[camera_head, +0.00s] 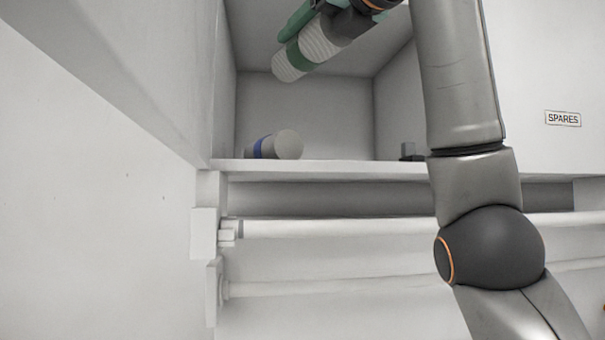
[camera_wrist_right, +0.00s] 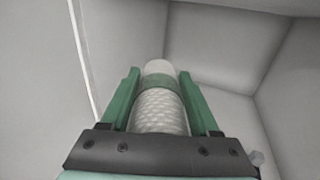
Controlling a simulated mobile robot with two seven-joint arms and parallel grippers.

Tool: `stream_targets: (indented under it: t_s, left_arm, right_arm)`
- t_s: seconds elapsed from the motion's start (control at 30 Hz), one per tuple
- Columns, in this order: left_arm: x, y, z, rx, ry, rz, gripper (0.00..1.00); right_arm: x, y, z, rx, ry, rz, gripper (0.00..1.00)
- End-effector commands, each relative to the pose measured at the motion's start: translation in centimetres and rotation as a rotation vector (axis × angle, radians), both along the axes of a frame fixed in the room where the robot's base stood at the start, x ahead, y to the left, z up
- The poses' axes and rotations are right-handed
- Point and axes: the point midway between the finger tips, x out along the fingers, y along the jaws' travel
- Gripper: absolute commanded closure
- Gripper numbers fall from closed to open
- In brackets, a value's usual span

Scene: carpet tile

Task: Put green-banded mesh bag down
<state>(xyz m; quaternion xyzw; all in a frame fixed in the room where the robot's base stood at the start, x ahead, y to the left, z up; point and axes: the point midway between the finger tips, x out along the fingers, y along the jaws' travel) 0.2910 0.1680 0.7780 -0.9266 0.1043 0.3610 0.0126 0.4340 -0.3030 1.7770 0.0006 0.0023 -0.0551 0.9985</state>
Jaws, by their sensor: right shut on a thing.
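The green-banded mesh bag (camera_head: 318,41) is a pale, ribbed roll with a green band. My right gripper (camera_head: 300,22) is shut on it and holds it tilted, up in the opening of a white compartment, clear of the compartment floor. In the right wrist view the bag (camera_wrist_right: 160,108) lies lengthwise between the two green fingers of the gripper (camera_wrist_right: 163,95), its far end pointing into the compartment. Part of the bag's near end is hidden by the gripper. My left gripper is not in view.
A blue-banded grey roll (camera_head: 287,145) lies at the left of the compartment floor. A small dark object (camera_head: 408,151) stands at the right. The floor between them looks clear. The shelf edge (camera_head: 320,167) runs below, with white rails (camera_head: 340,228) under it. A SPARES label (camera_head: 562,118) is at right.

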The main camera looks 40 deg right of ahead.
Motion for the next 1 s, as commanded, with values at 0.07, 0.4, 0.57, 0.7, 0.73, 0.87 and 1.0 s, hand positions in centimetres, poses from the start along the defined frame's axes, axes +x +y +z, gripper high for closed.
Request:
stream_targets:
  t_s: [0.07, 0.4, 0.57, 0.7, 0.73, 0.87, 1.0]
  left_arm:
    - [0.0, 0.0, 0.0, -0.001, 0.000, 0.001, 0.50]
    - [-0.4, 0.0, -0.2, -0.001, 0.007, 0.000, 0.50]
    - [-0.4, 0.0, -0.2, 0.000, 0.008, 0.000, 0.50]
    - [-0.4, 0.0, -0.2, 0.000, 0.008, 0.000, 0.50]
    - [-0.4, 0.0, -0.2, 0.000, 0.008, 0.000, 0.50]
    - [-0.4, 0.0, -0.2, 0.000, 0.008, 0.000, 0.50]
    - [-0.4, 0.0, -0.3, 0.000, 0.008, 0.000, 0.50]
  right_arm:
    - [0.0, 0.0, 0.1, 0.000, -0.003, 0.000, 1.00]
    - [3.7, -5.1, -2.8, 0.003, 0.003, -0.003, 1.00]
    - [5.9, -8.1, -5.0, 0.001, 0.002, -0.003, 1.00]
    - [7.0, -9.7, -7.6, 0.000, 0.002, -0.002, 1.00]
    - [7.2, -10.0, -8.0, 0.000, 0.001, -0.002, 1.00]
    - [7.7, -10.8, -9.1, 0.000, -0.001, -0.001, 1.00]
    - [8.1, -11.3, -10.0, 0.000, 0.000, -0.001, 1.00]
